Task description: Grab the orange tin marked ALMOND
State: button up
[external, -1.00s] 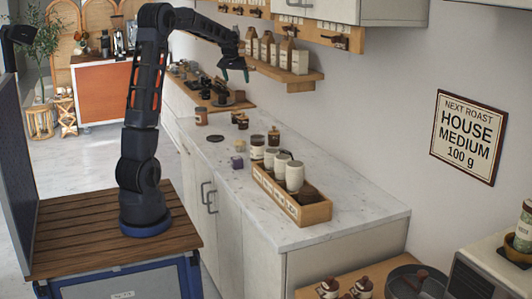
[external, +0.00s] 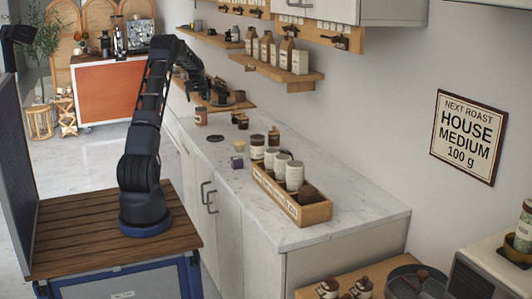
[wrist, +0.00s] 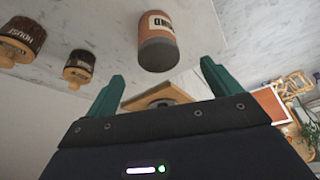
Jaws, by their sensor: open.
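The orange tin (external: 201,117) stands on the white counter, toward its far end and near the front edge.
Two dark jars with wooden lids, one (wrist: 20,38) marked HOUSE and another (wrist: 78,68), stand beside the tin. A wooden rack (external: 290,205) of canisters stands on the nearer counter. Bare counter lies around the tin.

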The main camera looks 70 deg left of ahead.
aim_at(201, 113)
jog(key=x, duration=0.5)
jog(key=shift+d+x, duration=0.2)
jog(key=shift+x, duration=2.65)
jog(key=shift+w, duration=0.1)
jog(key=c, duration=1.2)
